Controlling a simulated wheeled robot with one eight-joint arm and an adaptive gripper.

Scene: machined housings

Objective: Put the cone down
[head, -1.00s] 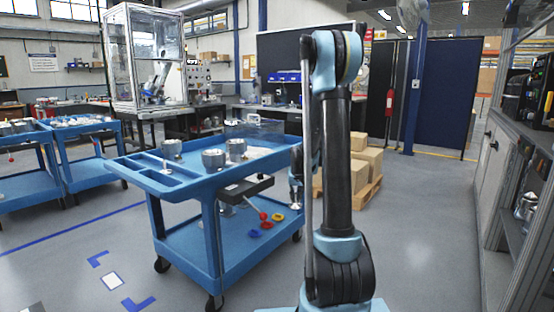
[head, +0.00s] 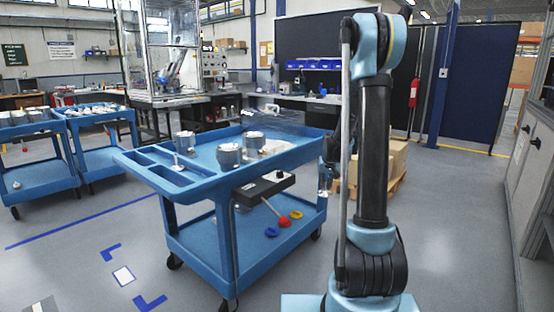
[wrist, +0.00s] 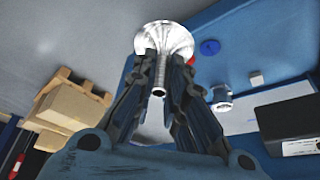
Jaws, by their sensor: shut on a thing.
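My gripper (wrist: 163,72) is shut on a shiny silver metal cone (wrist: 165,36). In the wrist view its wide, bright end points away from me, and its ribbed stem lies between the two dark fingers. In the head view my gripper (head: 327,178) is beside the right end of the blue cart (head: 190,188), partly hidden by my own arm. The cone is too small there to make out clearly. In the wrist view the cart's blue surface fills the upper right behind the cone, with grey floor to the left. I see no contact between cone and cart.
Grey metal housings (head: 229,155) stand on the cart's top. A black box (head: 264,188) with a lever sits at its near edge. Cardboard boxes (head: 397,160) stand on a pallet behind my arm.

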